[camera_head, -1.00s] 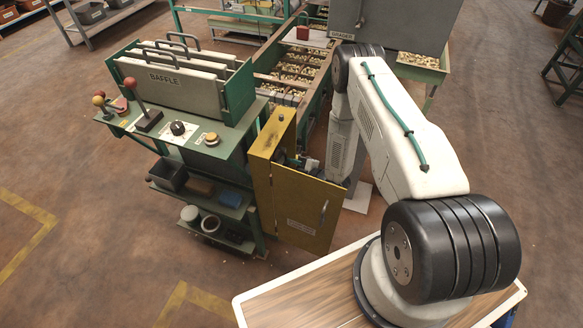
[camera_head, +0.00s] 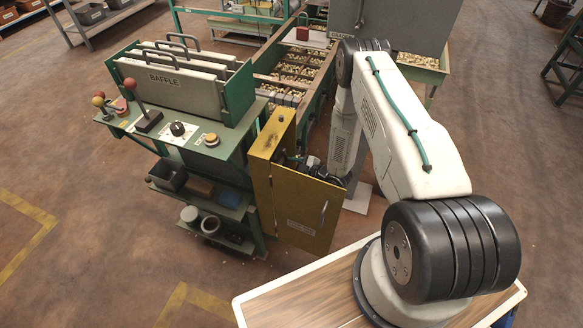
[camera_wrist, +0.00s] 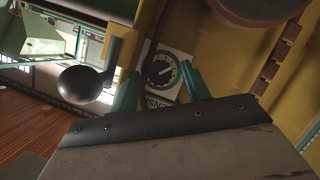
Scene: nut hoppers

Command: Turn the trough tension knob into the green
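The tension knob (camera_wrist: 160,70) shows in the wrist view as a dark round dial with a pale pointer on a white plate, with a green arc at its right side. A partly covered label lies below it. My gripper (camera_wrist: 160,76) is open, its two green fingers apart on either side of the dial in the picture. I cannot tell whether they touch the knob. In the head view, my gripper (camera_head: 312,167) is at the open yellow cabinet (camera_head: 264,150), partly hidden behind its door (camera_head: 303,213). The knob is hidden there.
In the wrist view a black ball-ended lever (camera_wrist: 84,83) is close on the left, and a hinge (camera_wrist: 274,62) is on the right. The console (camera_head: 226,140) beside the cabinet carries another black knob (camera_head: 178,128) and levers. Floor at left is clear.

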